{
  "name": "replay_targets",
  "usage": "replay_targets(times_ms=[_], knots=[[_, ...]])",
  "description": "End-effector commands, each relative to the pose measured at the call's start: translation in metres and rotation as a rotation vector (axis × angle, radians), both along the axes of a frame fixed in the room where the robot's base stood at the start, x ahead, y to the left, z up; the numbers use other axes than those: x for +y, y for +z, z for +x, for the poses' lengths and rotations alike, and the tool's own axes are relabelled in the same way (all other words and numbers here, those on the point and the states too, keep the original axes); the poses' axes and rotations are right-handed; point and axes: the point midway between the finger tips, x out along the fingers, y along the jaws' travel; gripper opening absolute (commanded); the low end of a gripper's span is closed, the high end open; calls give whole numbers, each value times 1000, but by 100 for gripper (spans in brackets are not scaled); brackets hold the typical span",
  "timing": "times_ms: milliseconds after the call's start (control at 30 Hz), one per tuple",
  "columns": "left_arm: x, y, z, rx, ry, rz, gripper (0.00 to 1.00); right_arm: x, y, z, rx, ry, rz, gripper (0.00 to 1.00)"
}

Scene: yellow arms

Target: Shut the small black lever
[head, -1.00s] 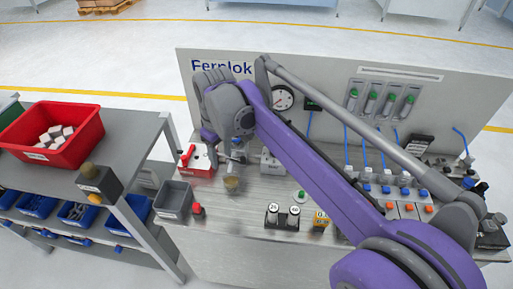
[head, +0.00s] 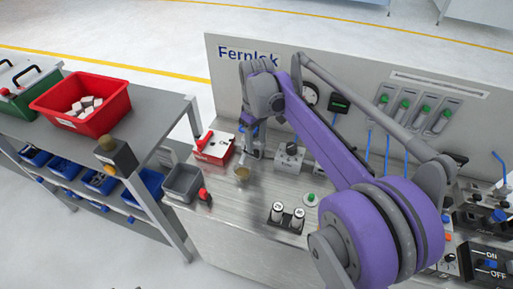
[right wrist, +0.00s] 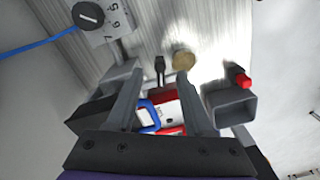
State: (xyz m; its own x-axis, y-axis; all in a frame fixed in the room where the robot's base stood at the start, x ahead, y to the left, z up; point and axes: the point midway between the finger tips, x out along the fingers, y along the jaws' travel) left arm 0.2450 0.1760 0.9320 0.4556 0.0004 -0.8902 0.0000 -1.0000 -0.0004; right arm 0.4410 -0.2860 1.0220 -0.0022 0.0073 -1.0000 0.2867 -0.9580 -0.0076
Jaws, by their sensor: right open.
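A small black lever-like piece (right wrist: 160,68) shows in the right wrist view, just beyond my right fingertips and beside a round brass-coloured piece (right wrist: 184,60). I cannot tell whether it is up or down. My right gripper (right wrist: 161,88) is open, with its two fingers apart and nothing held between them. In the head view my right gripper (head: 250,145) points down at the bench beside a red-and-white box (head: 214,148) with a red handle. A blue loop (right wrist: 148,115) and part of that box show between the fingers in the wrist view. My left gripper is not in view.
A grey bin (head: 183,183) stands left of the brass-coloured piece (head: 242,173), with a red knob (head: 204,195) beside it. A grey dial box (head: 290,157) stands to the right. The upright panel (head: 225,80) is behind. The bench front is mostly clear.

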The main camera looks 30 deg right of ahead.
Motion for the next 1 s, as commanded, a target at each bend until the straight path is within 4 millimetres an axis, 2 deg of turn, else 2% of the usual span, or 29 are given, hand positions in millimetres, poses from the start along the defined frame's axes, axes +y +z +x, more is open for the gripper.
replay_targets(times_ms=[100, 200, 567, 667, 867, 1000], knots=[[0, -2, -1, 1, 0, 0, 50, 0, -18, 0, 0, 0, 0, 52], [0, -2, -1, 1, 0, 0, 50, 0, -27, 0, 0, 0, 0, 52], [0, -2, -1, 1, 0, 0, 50, 0, -33, 0, 0, 0, 0, 52], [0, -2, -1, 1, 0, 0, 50, 0, -33, 0, 0, 0, 0, 38], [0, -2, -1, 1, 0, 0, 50, 0, -33, 0, 0, 0, 0, 2], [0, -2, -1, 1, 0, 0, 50, 0, -33, 0, 0, 0, 0, 0]])
